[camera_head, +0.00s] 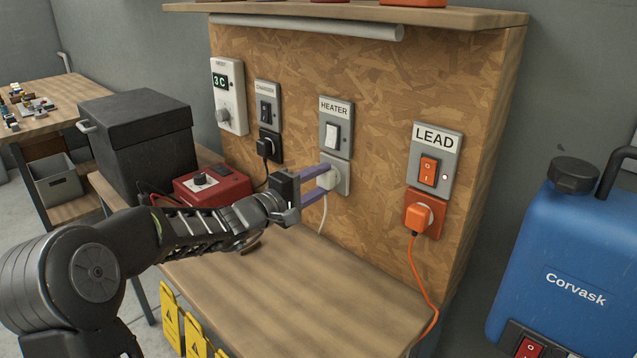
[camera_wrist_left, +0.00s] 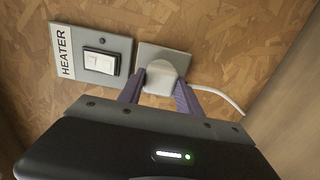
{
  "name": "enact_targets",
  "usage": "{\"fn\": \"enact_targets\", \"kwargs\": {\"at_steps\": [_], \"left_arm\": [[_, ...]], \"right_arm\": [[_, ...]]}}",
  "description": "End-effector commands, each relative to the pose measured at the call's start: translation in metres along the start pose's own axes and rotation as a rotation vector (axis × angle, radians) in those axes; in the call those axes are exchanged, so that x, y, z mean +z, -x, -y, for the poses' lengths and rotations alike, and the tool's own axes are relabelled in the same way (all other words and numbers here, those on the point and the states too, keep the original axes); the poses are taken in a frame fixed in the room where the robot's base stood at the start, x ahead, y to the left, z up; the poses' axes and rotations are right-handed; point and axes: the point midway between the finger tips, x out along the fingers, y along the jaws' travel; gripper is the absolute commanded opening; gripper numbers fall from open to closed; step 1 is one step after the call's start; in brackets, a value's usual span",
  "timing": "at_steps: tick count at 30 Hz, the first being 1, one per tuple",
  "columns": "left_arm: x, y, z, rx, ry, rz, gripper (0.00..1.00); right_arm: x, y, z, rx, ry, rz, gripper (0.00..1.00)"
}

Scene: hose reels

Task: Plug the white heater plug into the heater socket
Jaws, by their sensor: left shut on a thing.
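The white heater plug (camera_head: 326,178) is at the heater socket (camera_head: 342,176), below the switch plate labelled HEATER (camera_head: 336,126). My left gripper (camera_head: 322,180) is shut on the plug, its purple fingers on either side of it. In the left wrist view the plug (camera_wrist_left: 163,77) lies against the socket plate (camera_wrist_left: 150,50), between the fingers; its pins are hidden, so I cannot tell how deep they sit. Its white cord (camera_wrist_left: 222,97) runs off to the right there. My right gripper is not in view.
A black plug sits in the charger socket (camera_head: 269,146) to the left, and an orange plug in the lead socket (camera_head: 420,215) to the right. A red charger box (camera_head: 212,187) stands behind my left arm. The wooden bench top (camera_head: 300,290) is mostly clear.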

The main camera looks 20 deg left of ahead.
Motion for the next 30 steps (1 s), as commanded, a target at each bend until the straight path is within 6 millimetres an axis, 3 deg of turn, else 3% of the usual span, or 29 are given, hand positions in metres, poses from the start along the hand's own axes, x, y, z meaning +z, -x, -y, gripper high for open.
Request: {"fn": "enact_targets", "kwargs": {"at_steps": [9,10,19,30], "left_arm": [[0.0003,-0.0067,0.0007,0.001,0.0,0.001,0.06],[0.0002,-0.0069,0.0003,0.001,0.0,0.001,0.42],[0.0002,-0.0065,0.0001,0.0,0.0,0.0,0.66],[-0.0001,-0.002,0.0007,0.0,-0.001,0.0,0.67]], "right_arm": [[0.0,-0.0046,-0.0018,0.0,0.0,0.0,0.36],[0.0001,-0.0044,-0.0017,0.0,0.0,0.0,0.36],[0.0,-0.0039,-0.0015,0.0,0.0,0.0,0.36],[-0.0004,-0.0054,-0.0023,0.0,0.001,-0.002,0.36]]}}
